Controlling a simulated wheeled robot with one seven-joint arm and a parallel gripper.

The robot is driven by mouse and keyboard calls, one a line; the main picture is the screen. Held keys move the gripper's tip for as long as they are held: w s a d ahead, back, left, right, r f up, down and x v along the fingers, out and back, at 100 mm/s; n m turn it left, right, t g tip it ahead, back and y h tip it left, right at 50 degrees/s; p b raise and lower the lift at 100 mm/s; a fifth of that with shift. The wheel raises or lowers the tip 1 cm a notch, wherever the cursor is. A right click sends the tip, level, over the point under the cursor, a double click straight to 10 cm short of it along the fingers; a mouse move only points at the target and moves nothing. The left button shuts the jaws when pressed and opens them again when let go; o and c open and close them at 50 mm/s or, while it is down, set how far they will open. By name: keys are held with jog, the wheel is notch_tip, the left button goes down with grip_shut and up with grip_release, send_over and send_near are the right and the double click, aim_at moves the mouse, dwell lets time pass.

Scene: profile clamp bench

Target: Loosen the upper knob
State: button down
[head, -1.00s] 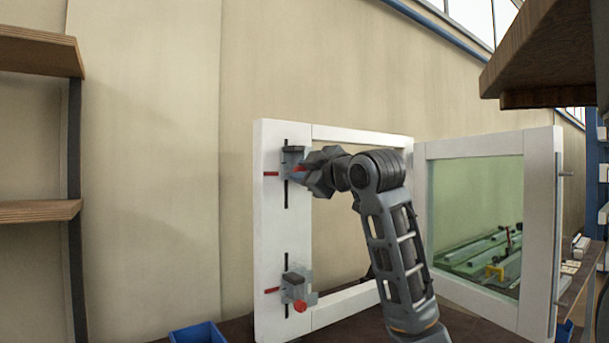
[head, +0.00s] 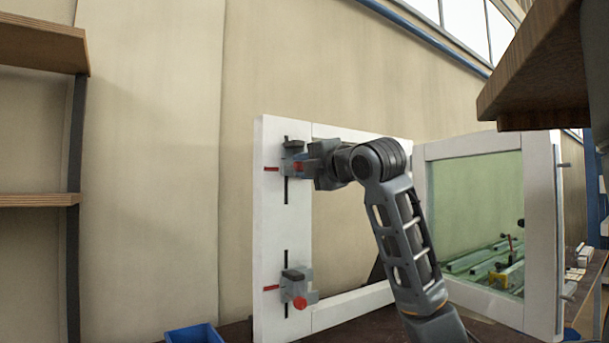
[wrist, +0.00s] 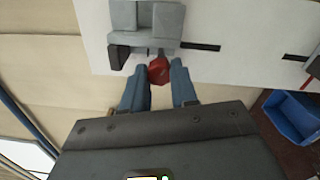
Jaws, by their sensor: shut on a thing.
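The upper knob (head: 299,167) is red and sits on the upper grey clamp (head: 291,150), on the left post of the white frame (head: 270,220). In the wrist view the red knob (wrist: 159,70) lies between the two blue fingertips of my gripper (wrist: 160,80). My gripper (head: 312,166) is shut on it, reaching in from the right in the head view. The upper clamp also shows in the wrist view (wrist: 146,20). A lower clamp (head: 294,282) with its own red knob (head: 300,303) sits lower on the same post, untouched.
A white-framed glass panel (head: 425,215) stands at the right, behind my arm. A blue bin (head: 195,333) is at the bottom left. A wooden shelf (head: 535,80) overhangs at the upper right. Wooden shelves (head: 40,45) stand at the far left. The space left of the post is free.

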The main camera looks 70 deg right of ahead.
jog(key=n+b, duration=0.5)
jog(key=n, duration=0.6)
jog(key=shift+f+y, duration=0.1)
jog(key=shift+y, duration=0.2)
jog(key=shift+d+n+t, duration=0.1)
jog(key=shift+n+t, duration=0.2)
jog(key=shift+n, duration=0.1)
jog(key=c, duration=0.9)
grip_release()
jog(key=shift+o, duration=0.2)
jog(key=shift+s, duration=0.1)
jog(key=v, duration=0.7)
jog(key=shift+s+a+b, duration=0.25)
jog(key=shift+s+b, duration=0.05)
